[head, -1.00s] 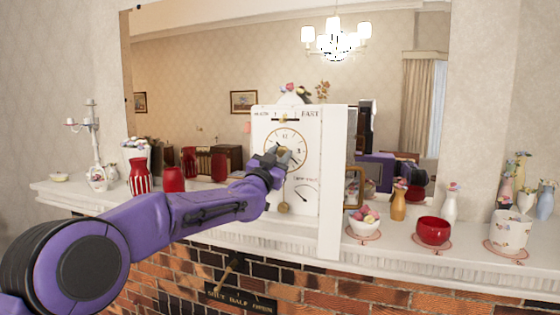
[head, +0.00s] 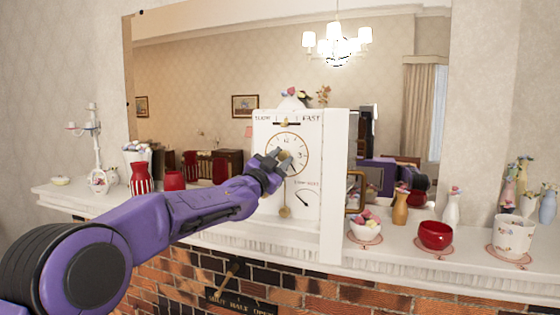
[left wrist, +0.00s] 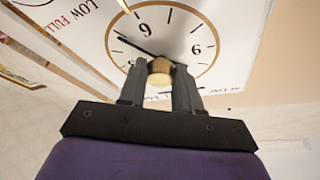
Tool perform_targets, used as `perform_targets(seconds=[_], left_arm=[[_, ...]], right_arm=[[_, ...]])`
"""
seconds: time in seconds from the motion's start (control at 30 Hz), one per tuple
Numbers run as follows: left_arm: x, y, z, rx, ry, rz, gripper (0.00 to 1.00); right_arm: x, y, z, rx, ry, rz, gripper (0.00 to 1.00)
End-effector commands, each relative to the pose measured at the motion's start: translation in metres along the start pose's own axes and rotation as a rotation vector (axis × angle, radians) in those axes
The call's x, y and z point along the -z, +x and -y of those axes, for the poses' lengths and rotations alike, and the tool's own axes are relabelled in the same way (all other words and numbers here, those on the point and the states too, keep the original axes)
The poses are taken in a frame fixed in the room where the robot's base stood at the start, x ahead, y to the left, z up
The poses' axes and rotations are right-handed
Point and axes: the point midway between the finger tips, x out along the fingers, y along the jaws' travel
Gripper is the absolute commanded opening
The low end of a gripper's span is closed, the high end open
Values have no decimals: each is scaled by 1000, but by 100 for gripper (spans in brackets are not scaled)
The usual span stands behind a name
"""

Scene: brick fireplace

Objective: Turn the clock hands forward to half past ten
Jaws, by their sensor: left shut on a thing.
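The white clock (head: 309,213) stands upright on the mantelpiece with a round, brass-rimmed dial (head: 293,141). My left gripper (head: 285,158) is at the front of the dial and covers its lower-left part. In the left wrist view its two grey fingers (left wrist: 160,76) are shut on a brass knob (left wrist: 160,67) at the dial's centre. A long dark hand (left wrist: 133,47) runs from near the knob to the upper left of that view, where the dial appears turned. The other hand cannot be made out. My right gripper is not in view.
Above the dial is a slow–fast slider (head: 287,123); below are a small gauge (head: 305,197) and a pendulum bob (head: 285,212). A fruit bowl (head: 365,231) and red bowl (head: 435,235) stand right. A mirror is behind.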

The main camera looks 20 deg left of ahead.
Motion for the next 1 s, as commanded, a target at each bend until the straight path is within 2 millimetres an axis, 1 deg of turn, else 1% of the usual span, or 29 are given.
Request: perform_targets(seconds=[0.03, 0.07, 0.1, 0.37, 0.47, 0.57, 0.7, 0.8, 0.9, 1.0], left_arm=[[1, 0, 1, 1, 0, -2, 36], [1, 0, 1, 1, -1, -2, 46], [1, 0, 1, 1, 0, -2, 59], [0, 0, 0, 1, -1, -1, 59], [-2, -6, -1, 1, 0, -1, 59], [-5, -24, -3, 2, 1, -1, 59], [-6, -60, -4, 3, -1, -2, 59], [-4, -82, -3, 2, 0, -4, 59], [-2, -97, -2, 2, 0, -2, 59], [0, -104, -1, 2, -1, -2, 59]], right_arm=[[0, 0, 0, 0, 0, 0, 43], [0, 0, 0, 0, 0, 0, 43], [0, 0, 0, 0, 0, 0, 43], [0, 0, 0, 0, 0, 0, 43], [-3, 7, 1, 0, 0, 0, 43], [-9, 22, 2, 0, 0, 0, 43], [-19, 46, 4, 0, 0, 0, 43], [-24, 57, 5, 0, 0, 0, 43], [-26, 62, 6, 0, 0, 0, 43], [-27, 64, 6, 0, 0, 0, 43]])
